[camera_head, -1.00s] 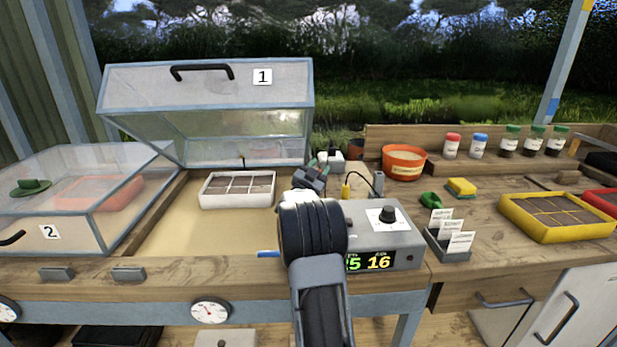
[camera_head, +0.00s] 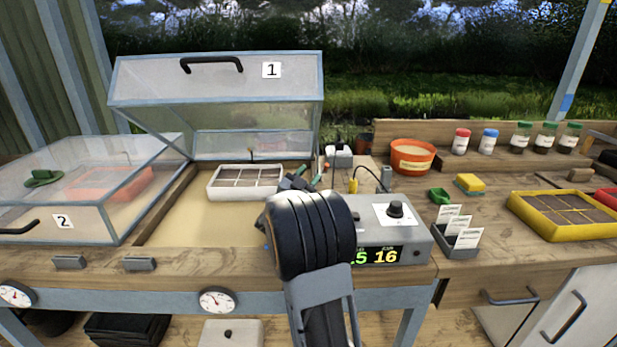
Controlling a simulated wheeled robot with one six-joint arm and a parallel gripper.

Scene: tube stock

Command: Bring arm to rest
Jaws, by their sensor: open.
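My arm rises from the bottom centre, and its thick dark joint stands in front of the control box (camera_head: 405,225). My gripper (camera_head: 295,183) shows only in part just beyond that joint, dark grey, near the right end of the white seed tray (camera_head: 214,190). Its jaws are open, and I see nothing held in them. Most of the wrist is hidden behind the arm.
Lid 2 (camera_head: 100,212) is closed at the left over a red tray. To the right are an orange pot (camera_head: 412,158), a yellow sponge (camera_head: 470,183), a card holder (camera_head: 457,240), a yellow tray (camera_head: 545,224) and several capped jars. The sandy bed before the white tray is clear.

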